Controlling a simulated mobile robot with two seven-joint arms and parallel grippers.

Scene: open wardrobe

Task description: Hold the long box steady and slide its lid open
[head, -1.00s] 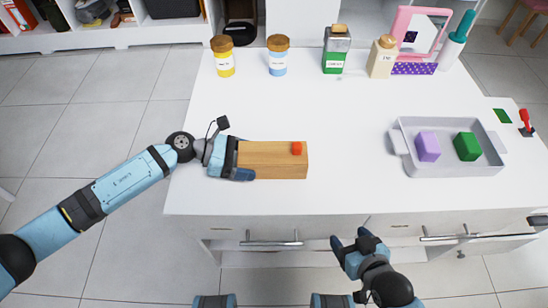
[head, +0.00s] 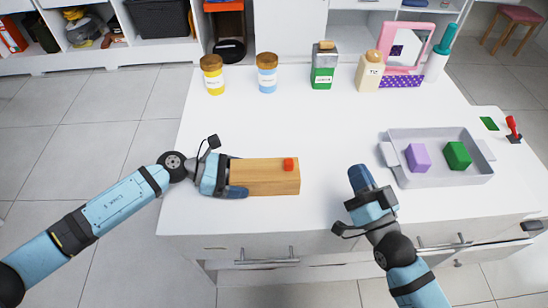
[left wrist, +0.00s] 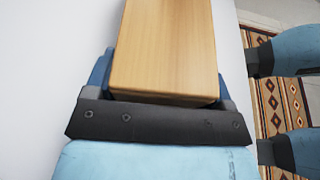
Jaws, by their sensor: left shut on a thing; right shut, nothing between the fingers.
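The long wooden box (head: 268,183) lies on the white table with its length running left to right. Its lid (head: 258,169) looks closed, and a red knob (head: 289,164) sits near its right end. My left gripper (head: 238,175) is shut on the box's left end, one finger on each long side. The left wrist view shows the box (left wrist: 165,45) between the two fingers. My right gripper (head: 361,180) is shut and empty above the table's front part, to the right of the box and apart from it.
A grey tray (head: 440,182) with a purple cube (head: 418,157) and a green cube (head: 458,155) stands at the right. Jars (head: 212,80) and bottles (head: 323,70) line the back, beside a pink-framed mirror (head: 405,45). The table between box and back row is clear.

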